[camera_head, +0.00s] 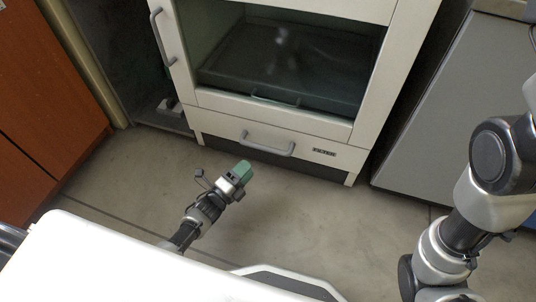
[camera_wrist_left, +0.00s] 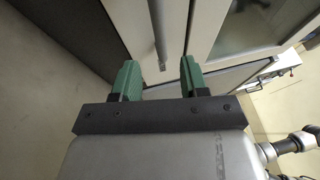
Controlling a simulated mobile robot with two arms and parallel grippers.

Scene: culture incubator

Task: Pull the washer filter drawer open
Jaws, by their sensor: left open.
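The white filter drawer (camera_head: 222,127) is the low front panel of the washer and looks shut. Its grey bar handle (camera_head: 267,146) is at the middle of the panel, with a dark label (camera_head: 324,152) to the right. My left gripper (camera_head: 243,171) has green fingers and is in front of and below the handle, slightly left, apart from it. In the left wrist view the gripper (camera_wrist_left: 158,80) is open and empty.
The washer's glass window (camera_head: 290,60) is above the drawer, with a door handle (camera_head: 162,38) at its left. An orange-brown cabinet (camera_head: 45,90) stands left and a grey unit (camera_head: 455,110) right. The floor (camera_head: 310,215) before the drawer is clear.

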